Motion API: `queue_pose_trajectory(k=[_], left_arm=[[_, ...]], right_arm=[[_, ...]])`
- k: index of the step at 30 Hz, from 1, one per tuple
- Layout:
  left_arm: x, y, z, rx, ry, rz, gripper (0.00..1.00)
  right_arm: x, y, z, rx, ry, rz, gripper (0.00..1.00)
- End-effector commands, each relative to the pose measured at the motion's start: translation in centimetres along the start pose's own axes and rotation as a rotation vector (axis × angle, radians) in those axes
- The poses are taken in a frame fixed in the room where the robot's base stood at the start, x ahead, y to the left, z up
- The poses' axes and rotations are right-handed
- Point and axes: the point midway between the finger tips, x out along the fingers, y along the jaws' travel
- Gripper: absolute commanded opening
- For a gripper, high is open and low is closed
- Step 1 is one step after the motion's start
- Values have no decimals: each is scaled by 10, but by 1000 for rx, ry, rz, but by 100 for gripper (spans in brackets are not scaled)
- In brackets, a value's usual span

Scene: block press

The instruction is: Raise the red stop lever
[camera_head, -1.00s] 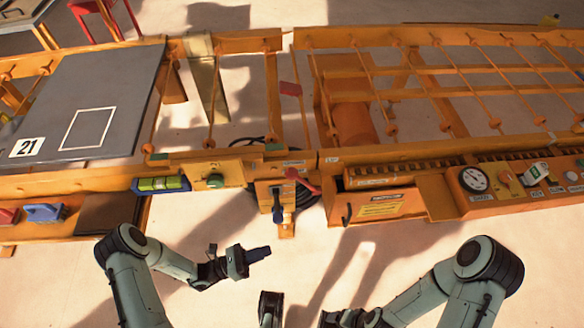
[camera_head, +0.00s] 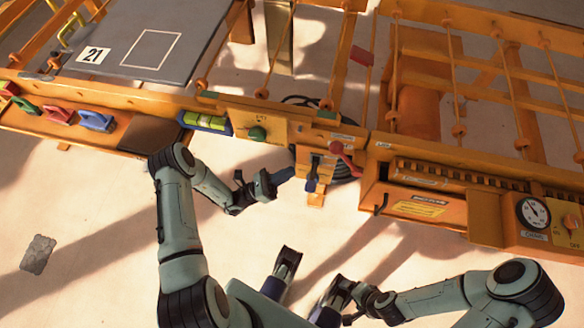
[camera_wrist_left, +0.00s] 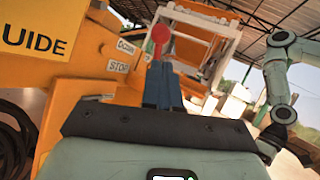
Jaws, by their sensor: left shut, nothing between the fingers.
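The red stop lever (camera_head: 346,158) is on the orange frame front in the head view, its arm slanting across the panel. Its round red knob (camera_wrist_left: 161,33) shows in the left wrist view, just beyond the fingertips, beside a label reading STOP. My left gripper (camera_head: 284,174) is shut and empty, left of the lever and a little lower in the picture. Its dark blue fingers (camera_wrist_left: 162,84) are together in the wrist view; contact with the lever is not evident.
A blue-handled lever (camera_head: 312,174) hangs on the panel between my left gripper and the red lever. An orange box with a yellow label (camera_head: 418,207) juts out on the right.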

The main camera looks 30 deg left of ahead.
Motion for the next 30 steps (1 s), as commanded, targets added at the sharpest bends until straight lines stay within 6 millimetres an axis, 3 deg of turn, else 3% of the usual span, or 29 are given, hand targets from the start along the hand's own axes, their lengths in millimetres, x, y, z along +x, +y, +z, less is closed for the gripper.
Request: queue_pose_trajectory(k=[9,15,21,30], left_arm=[[70,-2,0,-1,-1,-5,0],[102,-1,0,-1,-1,-3,0],[116,-1,0,-1,-1,-2,0],[117,0,0,0,0,-1,0]], right_arm=[[-1,0,3,-1,-7,0,82],[0,0,2,0,-5,0,82],[0,0,0,0,-1,0,82],[0,0,0,0,0,0,82]])
